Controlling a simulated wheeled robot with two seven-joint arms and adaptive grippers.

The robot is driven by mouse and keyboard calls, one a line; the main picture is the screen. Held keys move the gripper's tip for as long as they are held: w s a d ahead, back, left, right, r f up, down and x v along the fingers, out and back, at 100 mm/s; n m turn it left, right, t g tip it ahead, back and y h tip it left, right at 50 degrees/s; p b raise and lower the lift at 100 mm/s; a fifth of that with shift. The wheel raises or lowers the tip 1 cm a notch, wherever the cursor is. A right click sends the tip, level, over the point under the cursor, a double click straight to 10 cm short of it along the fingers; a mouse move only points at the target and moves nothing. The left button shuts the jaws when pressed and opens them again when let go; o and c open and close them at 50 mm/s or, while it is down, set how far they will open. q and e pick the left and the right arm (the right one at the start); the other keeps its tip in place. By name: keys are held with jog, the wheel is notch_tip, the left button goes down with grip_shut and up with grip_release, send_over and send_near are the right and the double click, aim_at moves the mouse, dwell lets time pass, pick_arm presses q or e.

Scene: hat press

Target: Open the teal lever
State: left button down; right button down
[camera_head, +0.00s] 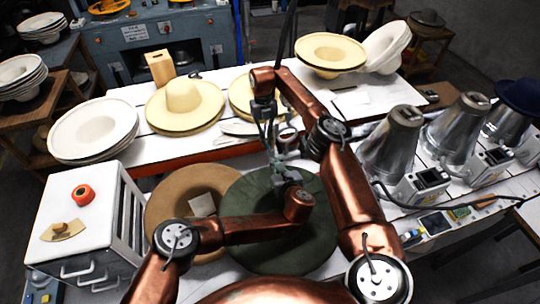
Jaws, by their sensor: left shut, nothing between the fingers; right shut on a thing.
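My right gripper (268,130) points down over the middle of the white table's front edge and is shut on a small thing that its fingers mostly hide. My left gripper (279,165) is just below it, over the dark green hat, shut and empty. The two grippers are very close together; I cannot tell whether they touch. I cannot make out a teal lever clearly; only small greenish-grey parts show between the grippers.
A dark green hat (265,245) and a brown hat (165,215) lie below the grippers. Cream hats (185,103) and white hats (75,130) stand on the white table. Metal cones (390,145) stand at right, a white drawer cabinet (110,190) at left.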

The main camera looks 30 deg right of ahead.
pick_arm(q)
jog(key=x, duration=0.6)
jog(key=shift+w, duration=0.25)
pick_arm(e)
jog(key=shift+f, duration=0.1)
pick_arm(q)
jog(key=shift+d, duration=0.15)
jog(key=shift+w+r, duration=0.5)
jog(key=shift+r, duration=0.35)
pick_arm(e)
jog(key=c, duration=2.4)
grip_release()
jog(key=shift+o, duration=1.4)
pick_arm(q)
jog(key=shift+d+f+g, duration=0.15)
jog(key=shift+f+g, duration=0.05)
jog(key=shift+g, duration=0.1)
pick_arm(e)
jog(key=shift+o, duration=0.2)
pick_arm(q)
jog(key=shift+s, duration=0.1)
